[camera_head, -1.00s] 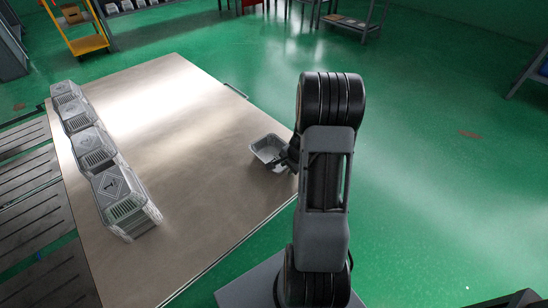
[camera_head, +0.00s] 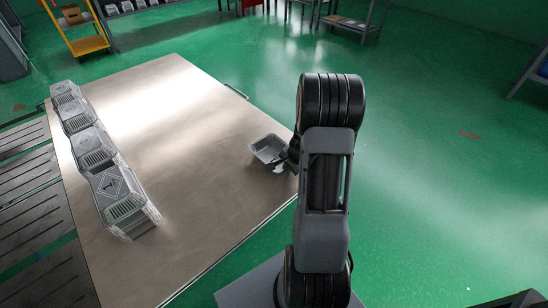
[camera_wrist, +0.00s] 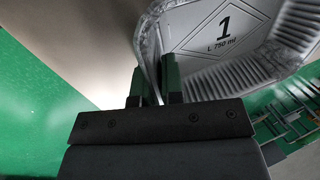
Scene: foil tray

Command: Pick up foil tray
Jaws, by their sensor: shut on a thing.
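A silver foil tray (camera_head: 268,149) is at the right edge of the metal table in the head view. In the wrist view the foil tray (camera_wrist: 225,40) fills the upper right, with a black "1" and "L 750 ml" printed on its base. My gripper (camera_wrist: 158,80) is shut on the tray's near wall, one finger on each side. In the head view my gripper (camera_head: 289,156) shows at the tray's right side, partly hidden by my arm. I cannot tell whether the tray touches the table.
The table between the row and the tray is clear. Green floor lies beyond the table's right edge. A yellow cart (camera_head: 88,44) stands at the back left.

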